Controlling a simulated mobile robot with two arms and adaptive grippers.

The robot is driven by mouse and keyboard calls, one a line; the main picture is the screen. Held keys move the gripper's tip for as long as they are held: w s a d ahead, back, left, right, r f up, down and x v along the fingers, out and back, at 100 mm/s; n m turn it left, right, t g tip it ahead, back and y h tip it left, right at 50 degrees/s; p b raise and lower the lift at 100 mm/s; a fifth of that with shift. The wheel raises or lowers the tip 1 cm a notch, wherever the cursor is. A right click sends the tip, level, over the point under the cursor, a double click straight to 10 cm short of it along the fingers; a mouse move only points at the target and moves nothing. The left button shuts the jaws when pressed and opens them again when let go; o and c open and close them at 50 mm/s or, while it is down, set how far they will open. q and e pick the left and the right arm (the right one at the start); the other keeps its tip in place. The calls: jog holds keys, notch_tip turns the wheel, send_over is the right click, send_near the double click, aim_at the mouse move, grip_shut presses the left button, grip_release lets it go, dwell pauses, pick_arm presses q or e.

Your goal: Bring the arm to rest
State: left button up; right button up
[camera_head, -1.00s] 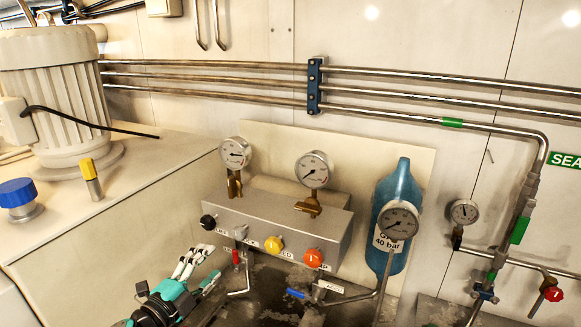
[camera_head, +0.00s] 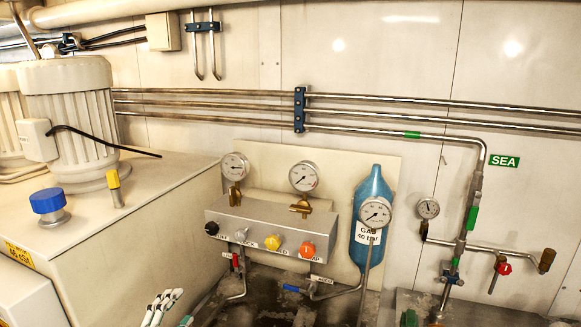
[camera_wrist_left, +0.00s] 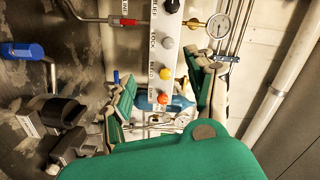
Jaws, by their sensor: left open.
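My left gripper (camera_head: 165,306) shows at the bottom edge of the head view, left of centre, with only its pale fingers and a bit of green in the picture. It is below and in front of the grey valve block (camera_head: 268,226), apart from it. In the left wrist view the green-padded fingers of my left gripper (camera_wrist_left: 165,92) stand wide apart with nothing held between them. The block's knobs show beyond the gap, among them an orange knob (camera_wrist_left: 163,99) and a yellow knob (camera_wrist_left: 165,74). My right gripper is in neither current view.
Gauges stand above the block, such as the middle gauge (camera_head: 304,176). A blue bottle (camera_head: 368,250) stands to its right. A red-handled lever (camera_head: 235,261) and a blue-handled lever (camera_head: 291,288) sit below. A cream cabinet (camera_head: 150,215) bounds the left side.

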pick_arm(q)
jog(key=s+f+n+g+y, duration=0.55)
jog(key=s+f+n, duration=0.45)
jog(key=s+f, duration=0.2)
jog(key=s+d+f+n+g, duration=0.1)
jog(key=s+f+n+g, duration=0.15)
jog(key=s, duration=0.35)
jog(key=s+d+f+n+g+h, duration=0.1)
jog(key=s+d+g, duration=0.15)
jog(key=s, duration=0.35)
jog(key=s+f+n+g, duration=0.2)
jog(key=s+g, duration=0.1)
jog(key=s, duration=0.2)
notch_tip(320, 180, down, 28)
jog(key=s+g+b, duration=0.1)
jog(key=s+b, duration=0.1)
jog(key=b, duration=0.1)
jog(key=s+a+f+g+b, duration=0.1)
jog(key=s+a+f+b, duration=0.1)
jog(key=s+f, duration=1.5)
notch_tip(320, 180, down, 3)
jog(key=shift+a+f+m+b, duration=0.2)
jog(key=shift+a+m+b, duration=0.1)
jog(key=shift+m+b, duration=0.25)
pick_arm(e)
notch_tip(320, 180, down, 6)
jog(key=shift+s+d+f, duration=0.15)
jog(key=shift+s+f, duration=0.05)
jog(key=shift+s, duration=0.05)
